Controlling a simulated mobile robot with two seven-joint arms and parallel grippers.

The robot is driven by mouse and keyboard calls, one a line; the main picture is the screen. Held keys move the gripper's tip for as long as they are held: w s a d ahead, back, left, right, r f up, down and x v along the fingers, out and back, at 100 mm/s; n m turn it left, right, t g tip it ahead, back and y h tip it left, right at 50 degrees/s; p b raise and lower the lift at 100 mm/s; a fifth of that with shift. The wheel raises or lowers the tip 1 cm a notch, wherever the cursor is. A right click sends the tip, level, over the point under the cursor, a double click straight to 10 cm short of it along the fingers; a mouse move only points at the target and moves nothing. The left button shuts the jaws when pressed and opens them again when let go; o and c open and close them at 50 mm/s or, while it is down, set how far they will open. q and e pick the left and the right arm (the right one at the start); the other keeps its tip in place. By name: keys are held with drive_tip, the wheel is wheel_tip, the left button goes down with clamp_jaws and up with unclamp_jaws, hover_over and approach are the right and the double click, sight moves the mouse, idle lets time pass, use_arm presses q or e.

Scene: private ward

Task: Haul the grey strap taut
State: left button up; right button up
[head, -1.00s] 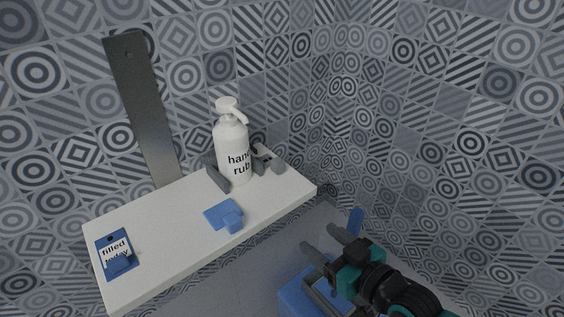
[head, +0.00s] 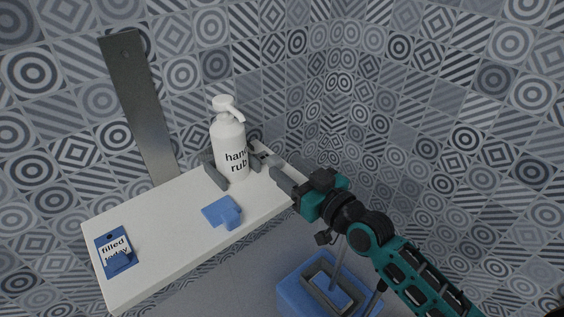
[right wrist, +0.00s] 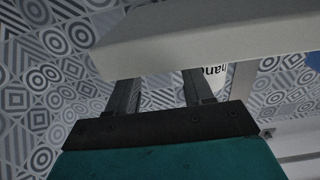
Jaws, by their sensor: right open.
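A white pump bottle labelled "hand rub" (head: 230,150) stands upright at the back of the white shelf (head: 170,220). Grey cradle pieces flank it, one on its left (head: 215,176) and one on its right (head: 254,161). I cannot clearly make out the grey strap among these grey parts. My right gripper (head: 274,167) is open at the shelf's right end, just right of the bottle. In the right wrist view, a pale grey slab (right wrist: 190,35) hides the fingertips and part of the bottle (right wrist: 213,76). My left gripper is not in view.
A blue block with a tab (head: 222,211) and a blue "filled today" tag (head: 117,254) lie on the shelf. A dark grey plate (head: 137,105) stands against the wall. A blue box with a grey frame (head: 300,283) sits below, under my right arm.

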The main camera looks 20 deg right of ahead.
sight(275, 163)
drive_tip(key=shift+x, duration=1.4)
clamp_jaws()
